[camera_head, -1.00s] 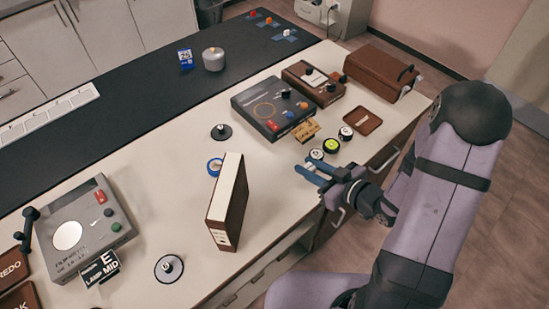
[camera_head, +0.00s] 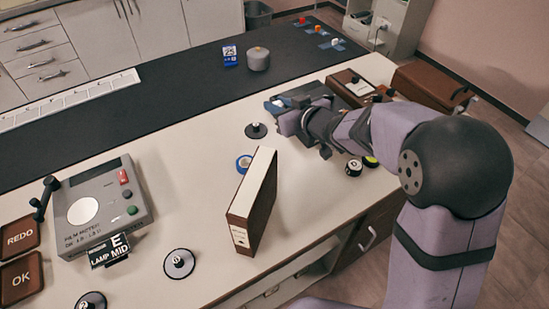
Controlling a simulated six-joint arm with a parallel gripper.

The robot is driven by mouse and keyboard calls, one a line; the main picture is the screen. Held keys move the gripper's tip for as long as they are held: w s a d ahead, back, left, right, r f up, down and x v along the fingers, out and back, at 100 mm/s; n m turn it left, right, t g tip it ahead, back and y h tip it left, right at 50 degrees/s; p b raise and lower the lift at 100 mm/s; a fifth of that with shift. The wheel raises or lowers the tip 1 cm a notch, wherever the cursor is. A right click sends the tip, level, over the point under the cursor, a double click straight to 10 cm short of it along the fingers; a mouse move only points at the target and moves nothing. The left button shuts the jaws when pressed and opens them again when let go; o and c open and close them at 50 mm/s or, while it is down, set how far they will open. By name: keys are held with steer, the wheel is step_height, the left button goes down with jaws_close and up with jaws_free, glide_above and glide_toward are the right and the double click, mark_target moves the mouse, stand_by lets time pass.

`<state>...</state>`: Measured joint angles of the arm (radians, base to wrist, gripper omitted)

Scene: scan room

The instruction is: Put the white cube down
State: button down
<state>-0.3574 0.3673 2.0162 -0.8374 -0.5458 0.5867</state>
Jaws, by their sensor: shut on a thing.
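A small white cube (camera_head: 336,42) sits on a blue patch at the far end of the black bench strip, well apart from my gripper.
An orange cube (camera_head: 318,28) and a red cube (camera_head: 302,20) sit beside the white one. A tall binder (camera_head: 252,205) stands left of my arm, with a blue tape roll (camera_head: 243,163) behind it. A grey lamp meter (camera_head: 104,208) stands at left.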

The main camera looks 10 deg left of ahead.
steer(key=shift+a+r, duration=0.4)
steer(key=shift+a, duration=0.1)
step_height(320, 180, down, 14)
steer(key=shift+r+b, duration=0.1)
steer(key=shift+b, duration=0.35)
steer(key=shift+f, duration=2.15)
steer(key=shift+f, duration=0.15)
steer(key=c, duration=1.5)
jaws_free()
